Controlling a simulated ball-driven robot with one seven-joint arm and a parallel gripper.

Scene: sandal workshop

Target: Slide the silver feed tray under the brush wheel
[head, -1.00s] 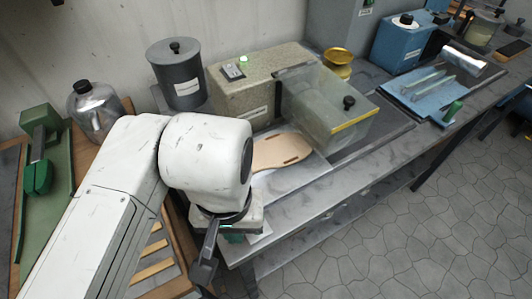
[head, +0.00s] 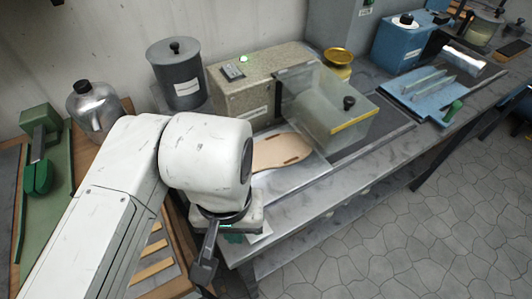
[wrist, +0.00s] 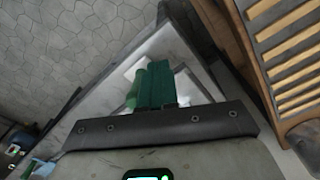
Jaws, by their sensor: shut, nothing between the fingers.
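The silver feed tray (head: 285,181) lies flat on the grey bench, with a tan sandal sole (head: 280,152) on it. Its far end reaches the side of a clear guard box (head: 322,112). The brush wheel cannot be made out in either view. My gripper (head: 232,238) is low at the tray's near end, largely hidden by my wrist in the head view.
A stone-coloured machine housing (head: 250,92) with a green light stands behind the tray. A grey canister (head: 178,82) and a metal flask (head: 95,110) stand left of it. A slatted wooden rack (wrist: 288,50) is close beside my gripper. The bench's front strip (head: 350,180) is clear.

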